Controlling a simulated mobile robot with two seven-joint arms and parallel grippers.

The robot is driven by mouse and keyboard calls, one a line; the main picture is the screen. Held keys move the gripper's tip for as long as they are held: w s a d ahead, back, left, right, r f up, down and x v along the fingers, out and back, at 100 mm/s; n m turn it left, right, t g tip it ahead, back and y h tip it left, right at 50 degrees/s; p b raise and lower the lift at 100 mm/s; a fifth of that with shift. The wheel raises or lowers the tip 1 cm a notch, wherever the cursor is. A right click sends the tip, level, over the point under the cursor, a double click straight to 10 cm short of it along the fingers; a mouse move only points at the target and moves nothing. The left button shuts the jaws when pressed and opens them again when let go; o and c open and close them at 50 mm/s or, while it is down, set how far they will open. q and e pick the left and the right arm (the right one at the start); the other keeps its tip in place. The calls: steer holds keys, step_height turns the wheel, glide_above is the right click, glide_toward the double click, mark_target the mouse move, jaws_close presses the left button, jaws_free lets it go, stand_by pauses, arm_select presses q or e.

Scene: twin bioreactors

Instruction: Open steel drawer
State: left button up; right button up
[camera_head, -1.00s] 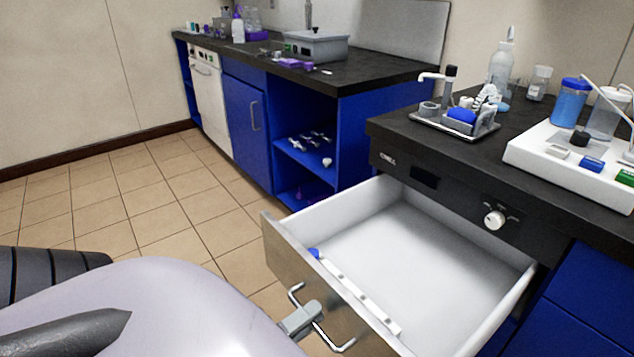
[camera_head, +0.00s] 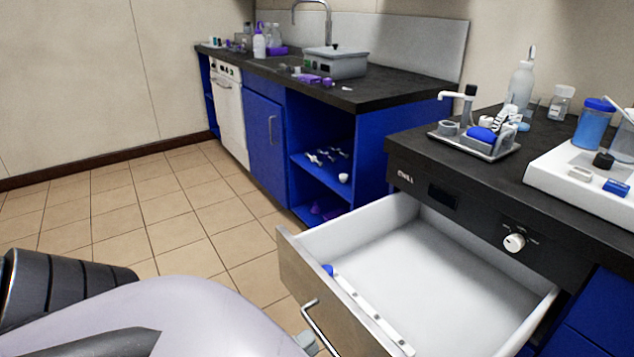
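The steel drawer (camera_head: 296,280) is pulled well out of the black-topped cabinet, and its white interior (camera_head: 430,270) shows. Its front is brushed metal with a bent bar handle (camera_head: 312,322). A white strip with a blue end (camera_head: 365,308) lies inside along the front wall. My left gripper (camera_head: 308,344) shows only as a small grey tip at the bottom edge, just left of the handle. Most of it is cut off or hidden behind my pale arm, so its opening and any contact with the handle are unclear. My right gripper is not in view.
The counter (camera_head: 440,160) above the drawer holds a small tray (camera_head: 478,146), bottles and a white device (camera_head: 580,190). A blue cabinet with an open shelf (camera_head: 322,165) stands behind. Tiled floor (camera_head: 150,210) is clear to the left.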

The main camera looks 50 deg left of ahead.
arm_select(q)
steer(key=v, duration=0.3)
steer(key=shift+s, duration=0.1)
stand_by(0.5)
